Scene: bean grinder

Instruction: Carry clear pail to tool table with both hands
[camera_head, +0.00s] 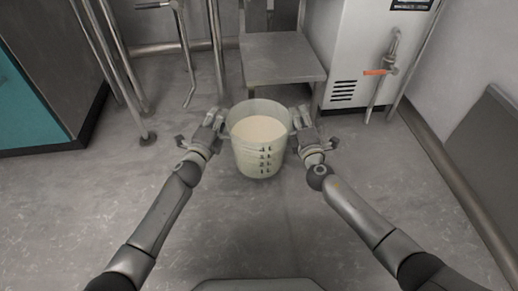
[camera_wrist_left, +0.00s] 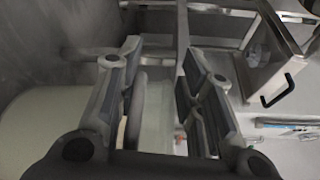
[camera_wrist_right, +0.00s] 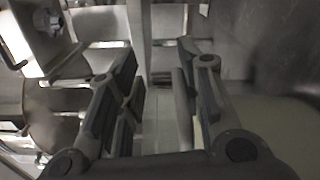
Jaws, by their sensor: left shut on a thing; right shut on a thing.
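The clear pail (camera_head: 262,158) is upright in the middle of the head view. It holds a pale cream-coloured content and has dark markings on its front. My left gripper (camera_head: 221,117) is at the pail's left rim and is shut on it. My right gripper (camera_head: 300,117) is at the right rim and is shut on it. In the left wrist view the left fingers (camera_wrist_left: 160,80) have the pail wall between them. In the right wrist view the right fingers (camera_wrist_right: 155,82) straddle the other wall. I cannot tell which surface is the tool table.
A low grey metal shelf or step (camera_head: 283,62) stands just behind the pail. A white machine (camera_head: 352,45) with a red-handled tap (camera_head: 378,72) is at the back right. Metal legs (camera_head: 186,60) stand at the back left. A teal-fronted cabinet (camera_head: 25,110) is far left. Open floor surrounds the arms.

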